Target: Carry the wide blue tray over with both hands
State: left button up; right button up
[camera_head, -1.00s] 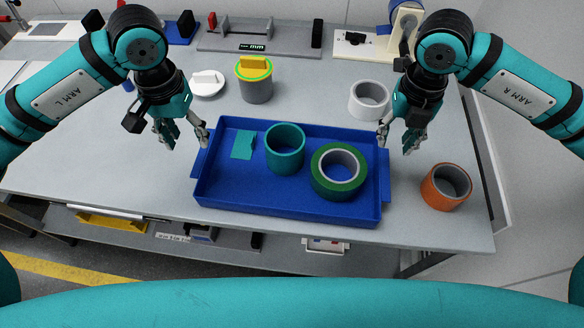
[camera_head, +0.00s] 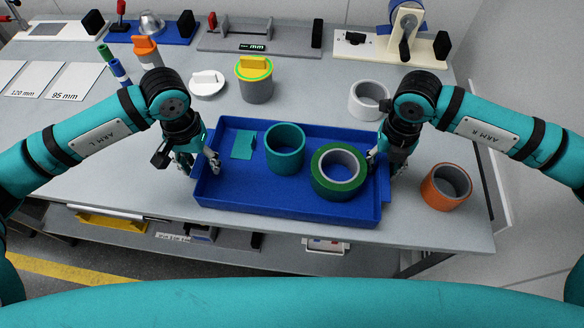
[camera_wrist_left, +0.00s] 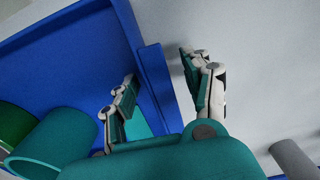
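The wide blue tray (camera_head: 255,199) lies on the grey table with a handle at each short end. It holds a teal cylinder (camera_head: 285,160), a green ring (camera_head: 339,189) with a pale inner band, and a flat teal piece (camera_head: 243,146). My left gripper (camera_head: 201,170) is open at the tray's left end. In the left wrist view its fingers (camera_wrist_left: 158,68) straddle the tray's end handle (camera_wrist_left: 158,92), one over the inside and one outside, with gaps. My right gripper (camera_head: 385,166) is at the right end, its fingers apart around the rim; its contact is partly hidden.
An orange ring (camera_head: 446,187) stands right of the tray. A white ring (camera_head: 369,100), a grey cylinder with a yellow top (camera_head: 255,82) and a white lidded disc (camera_head: 207,84) stand behind it. Gauges line the back. The table's front edge is close to the tray.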

pick_arm(q)
jog(key=c, duration=0.7)
pick_arm(e)
jog(key=c, duration=0.7)
pick_arm(q)
grip_shut()
pick_arm(e)
grip_shut()
pick_arm(q)
jog(key=shift+a, duration=0.1)
pick_arm(e)
jog(key=shift+d, duration=0.1)
